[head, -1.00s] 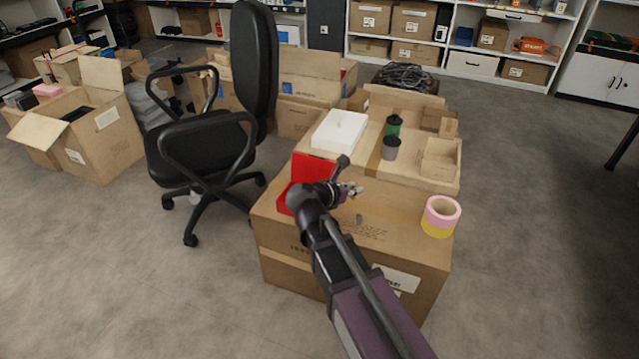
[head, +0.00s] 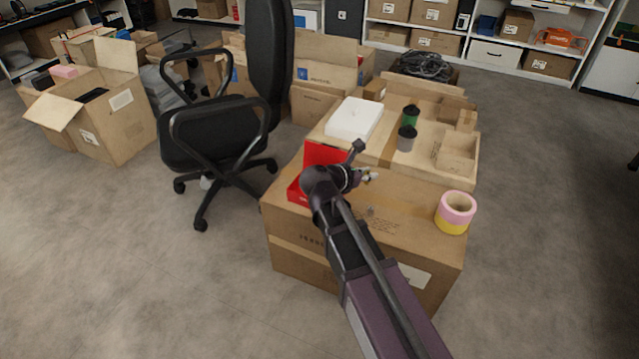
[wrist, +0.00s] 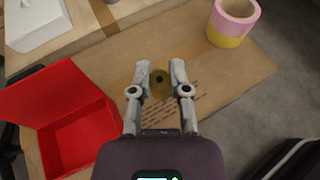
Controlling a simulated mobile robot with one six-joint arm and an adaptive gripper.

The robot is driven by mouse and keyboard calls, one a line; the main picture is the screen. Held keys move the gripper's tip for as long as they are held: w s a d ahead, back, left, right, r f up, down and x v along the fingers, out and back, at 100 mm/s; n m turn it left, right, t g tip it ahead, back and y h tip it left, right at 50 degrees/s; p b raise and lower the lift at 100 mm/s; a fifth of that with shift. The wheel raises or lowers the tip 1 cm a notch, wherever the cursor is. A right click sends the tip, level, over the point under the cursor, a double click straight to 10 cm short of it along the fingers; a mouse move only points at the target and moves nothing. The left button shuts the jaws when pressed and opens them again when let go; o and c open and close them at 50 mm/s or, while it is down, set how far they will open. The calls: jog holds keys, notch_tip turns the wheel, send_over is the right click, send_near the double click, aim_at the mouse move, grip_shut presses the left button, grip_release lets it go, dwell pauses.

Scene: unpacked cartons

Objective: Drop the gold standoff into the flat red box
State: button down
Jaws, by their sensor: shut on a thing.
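The gold standoff (wrist: 160,87) is a short, round piece with a dark hole in its top. In the wrist view it sits between the fingers of my gripper (wrist: 158,66), which is shut on it above the brown carton. The flat red box (wrist: 76,140) lies open on the carton to the left of my gripper, with its lid raised. In the head view the red box (head: 295,193) is partly hidden behind my arm, and my gripper (head: 368,175) is to its right. The standoff is too small to make out clearly there.
A pink and yellow tape roll (head: 456,213) stands on the carton (head: 410,225) at the right. A white box (head: 354,120), a green-lidded container (head: 411,116) and a grey cylinder (head: 406,139) stand behind. A black office chair (head: 215,135) is close on the left.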

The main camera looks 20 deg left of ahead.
jog(key=w+a+f+b, duration=0.2)
jog(key=a+f+b, duration=0.1)
jog(key=a, duration=0.4)
jog(key=w+a+f+b, duration=0.2)
jog(key=w+a+f, duration=0.1)
jog(key=a, duration=0.4)
jog(key=shift+a+f+b, duration=0.2)
jog(key=shift+a+b, duration=0.1)
jog(key=shift+b, duration=0.1)
jog(key=shift+f, duration=0.15)
jog(key=shift+f+b, duration=2.85)
jog(key=shift+b, duration=0.2)
jog(key=c, duration=0.5)
grip_release()
jog(key=shift+w, duration=0.1)
